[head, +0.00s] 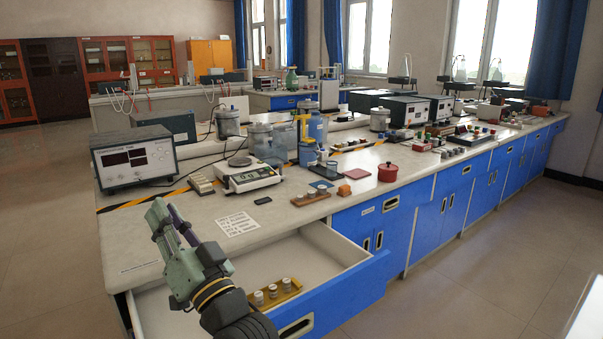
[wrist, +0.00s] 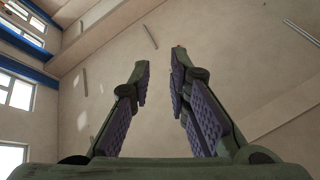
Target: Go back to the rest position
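My gripper (head: 166,218) is raised in front of the near left end of the lab bench, above the open drawer (head: 345,285). In the wrist view my gripper (wrist: 160,70) points up toward the ceiling. Its two purple-padded fingers stand apart with only bare ceiling between them, so it is open and empty. My arm covers part of the drawer in the head view.
The drawer juts out and holds a wooden tray (head: 290,294) with several small jars. The floor (head: 470,270) at right is clear.

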